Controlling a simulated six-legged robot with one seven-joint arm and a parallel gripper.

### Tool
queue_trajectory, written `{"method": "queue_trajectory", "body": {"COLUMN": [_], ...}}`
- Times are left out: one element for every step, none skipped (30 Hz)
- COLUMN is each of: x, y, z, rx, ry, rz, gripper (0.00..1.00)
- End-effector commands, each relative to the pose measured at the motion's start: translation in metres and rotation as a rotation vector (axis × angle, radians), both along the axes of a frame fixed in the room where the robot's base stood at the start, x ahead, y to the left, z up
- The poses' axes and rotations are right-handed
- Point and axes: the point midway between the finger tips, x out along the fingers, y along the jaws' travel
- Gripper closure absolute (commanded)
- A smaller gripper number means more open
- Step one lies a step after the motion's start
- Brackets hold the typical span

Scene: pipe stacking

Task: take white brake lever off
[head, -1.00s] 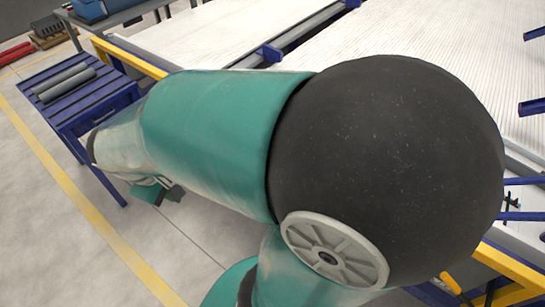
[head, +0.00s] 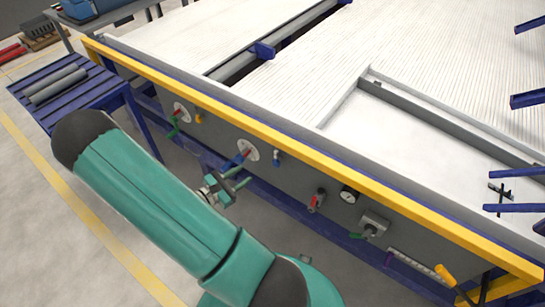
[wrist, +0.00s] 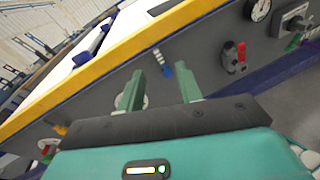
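I cannot make out with certainty which part is the white brake lever. A small fitting with a white upper part and a blue lower part (wrist: 163,62) is on the grey panel in the wrist view; its blue part shows in the head view (head: 277,158). A white disc (head: 248,151) with a blue and red handle is to its left, partly hidden by a finger in the wrist view. My gripper (head: 242,179) is in front of the panel, with its two green fingers apart and nothing between them. In the wrist view, the fingers (wrist: 161,72) frame the white and blue fitting.
The panel also carries another white disc (head: 181,112), a red-handled valve (head: 316,200), a gauge (head: 350,194) and a grey switch box (head: 373,224). A yellow rail (head: 300,160) runs above. A blue table with grey pipes (head: 58,84) stands left. Floor before the panel is clear.

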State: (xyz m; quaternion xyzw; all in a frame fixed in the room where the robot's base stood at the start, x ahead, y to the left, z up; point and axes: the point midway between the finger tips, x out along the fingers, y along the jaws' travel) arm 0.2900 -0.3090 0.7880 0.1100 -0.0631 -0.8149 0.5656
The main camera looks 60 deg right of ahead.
Motion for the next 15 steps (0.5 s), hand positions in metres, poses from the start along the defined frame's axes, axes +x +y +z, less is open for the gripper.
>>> {"method": "queue_trajectory", "body": {"x": [-0.005, -0.007, -0.009, -0.01, -0.011, -0.013, -0.014, -0.015, -0.015, -0.016, -0.016, -0.017, -0.017, -0.017, -0.018], "y": [-0.007, -0.011, -0.015, -0.018, -0.02, -0.023, -0.024, -0.026, -0.027, -0.028, -0.029, -0.031, -0.033, -0.036, -0.04], "z": [-0.015, -0.022, -0.03, -0.036, -0.041, -0.047, -0.05, -0.053, -0.056, -0.058, -0.059, -0.059, -0.059, -0.059, -0.059], "rx": [-0.014, -0.021, -0.029, -0.035, -0.038, -0.042, -0.043, -0.045, -0.046, -0.047, -0.047, -0.048, -0.048, -0.048, -0.048], "ry": [0.065, 0.094, 0.13, 0.154, 0.176, 0.201, 0.215, 0.228, 0.239, 0.246, 0.25, 0.252, 0.253, 0.252, 0.251], "rz": [0.039, 0.063, 0.093, 0.113, 0.131, 0.152, 0.166, 0.176, 0.188, 0.194, 0.197, 0.2, 0.201, 0.2, 0.198], "gripper": [0.65, 0.65, 0.65, 0.65, 0.65, 0.65, 0.65, 0.65, 0.65, 0.65, 0.65, 0.65, 0.65, 0.65, 0.65]}}
